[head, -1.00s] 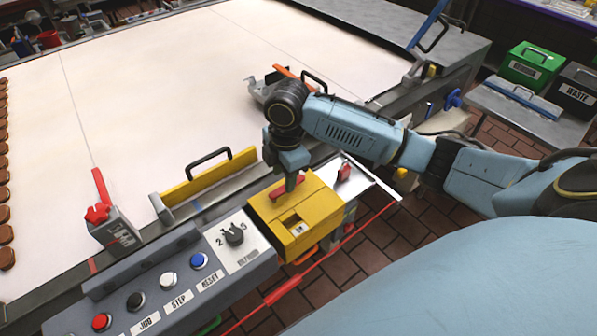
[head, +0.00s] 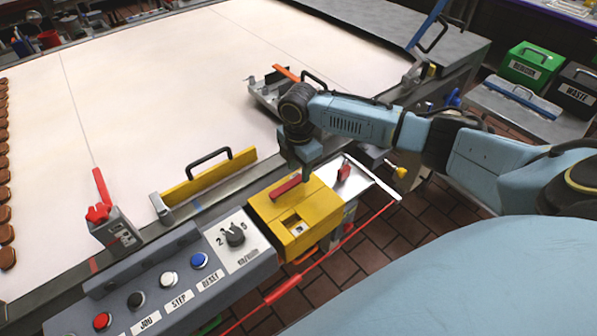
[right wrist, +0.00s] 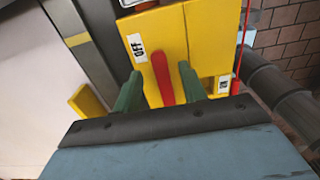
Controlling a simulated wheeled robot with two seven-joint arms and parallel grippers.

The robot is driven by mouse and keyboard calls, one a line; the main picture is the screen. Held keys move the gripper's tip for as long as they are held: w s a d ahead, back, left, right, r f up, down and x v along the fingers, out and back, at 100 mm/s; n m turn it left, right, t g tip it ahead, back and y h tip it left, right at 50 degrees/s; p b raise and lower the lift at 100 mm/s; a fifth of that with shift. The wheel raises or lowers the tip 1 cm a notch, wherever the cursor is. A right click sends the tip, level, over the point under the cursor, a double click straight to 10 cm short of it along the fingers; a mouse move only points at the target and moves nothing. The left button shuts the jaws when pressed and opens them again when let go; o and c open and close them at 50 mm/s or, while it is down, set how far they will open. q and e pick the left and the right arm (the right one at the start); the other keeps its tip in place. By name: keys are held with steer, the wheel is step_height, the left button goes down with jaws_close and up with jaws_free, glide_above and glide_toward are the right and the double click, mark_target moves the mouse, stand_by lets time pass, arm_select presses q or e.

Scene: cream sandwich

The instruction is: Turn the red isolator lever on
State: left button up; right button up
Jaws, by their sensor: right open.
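The red isolator lever (head: 286,187) lies along the top of a yellow box (head: 268,211) at the right end of the control panel. My right gripper (head: 305,178) points down at the lever's far right end. In the right wrist view the red lever (right wrist: 162,78) shows between my two green fingers (right wrist: 159,80), which are open with a gap on each side. I cannot tell how deep the fingers reach around it. An OFF label (right wrist: 137,47) sits beside the lever; a second small label (right wrist: 222,85) is too unclear to read. My left gripper is not in view.
The grey control panel (head: 150,262) carries buttons and a dial (head: 235,235). A smaller red switch (head: 344,173) stands just right of the yellow box. A yellow guard with a black handle (head: 210,176) stands behind the panel. The wide white belt lies beyond.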

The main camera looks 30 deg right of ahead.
steer(key=shift+f, duration=1.15)
jaws_close()
